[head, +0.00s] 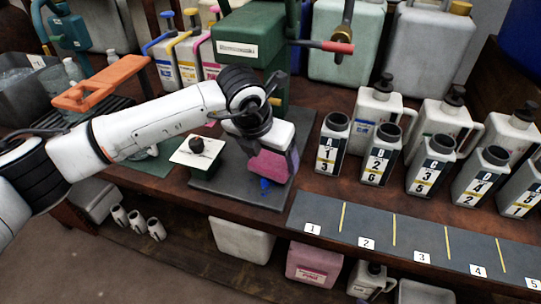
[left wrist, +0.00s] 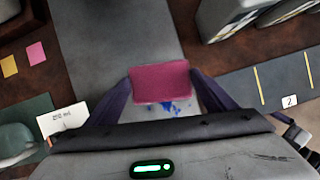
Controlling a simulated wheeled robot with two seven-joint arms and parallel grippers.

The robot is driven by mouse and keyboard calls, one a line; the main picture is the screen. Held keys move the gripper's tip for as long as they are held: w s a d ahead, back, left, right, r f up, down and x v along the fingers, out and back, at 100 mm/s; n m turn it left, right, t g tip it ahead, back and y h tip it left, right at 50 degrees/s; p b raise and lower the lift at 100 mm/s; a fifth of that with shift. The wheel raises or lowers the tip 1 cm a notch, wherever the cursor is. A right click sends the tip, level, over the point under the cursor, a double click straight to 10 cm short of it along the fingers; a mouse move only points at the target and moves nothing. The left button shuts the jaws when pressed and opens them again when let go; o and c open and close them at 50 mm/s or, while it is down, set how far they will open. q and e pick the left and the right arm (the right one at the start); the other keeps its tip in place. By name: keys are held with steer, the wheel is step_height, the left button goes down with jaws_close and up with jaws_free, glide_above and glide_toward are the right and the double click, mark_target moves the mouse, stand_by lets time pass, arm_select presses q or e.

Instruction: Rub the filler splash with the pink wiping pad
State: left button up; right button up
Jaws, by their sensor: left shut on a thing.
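The pink wiping pad (head: 268,166) is held in my left gripper (head: 272,160), low over the grey mat (head: 222,186) at the middle of the bench. In the left wrist view the pad (left wrist: 160,82) sits between the two dark fingers of my left gripper (left wrist: 160,88). The filler splash (head: 265,184) is a small blue mark on the mat beside the pad. It also shows in the left wrist view (left wrist: 170,107), along the pad's near edge; part may be hidden beneath. I cannot tell whether the pad touches the mat. My right gripper is out of view.
The green filling machine (head: 248,42) stands behind. Labelled grey bottles (head: 331,143) stand to the right, behind a numbered strip (head: 395,237). An orange-handled tool (head: 100,84) is at the left.

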arm_select(q)
steer(key=shift+f+b, duration=0.3)
steer(key=shift+f, duration=0.1)
steer(key=shift+s, duration=0.1)
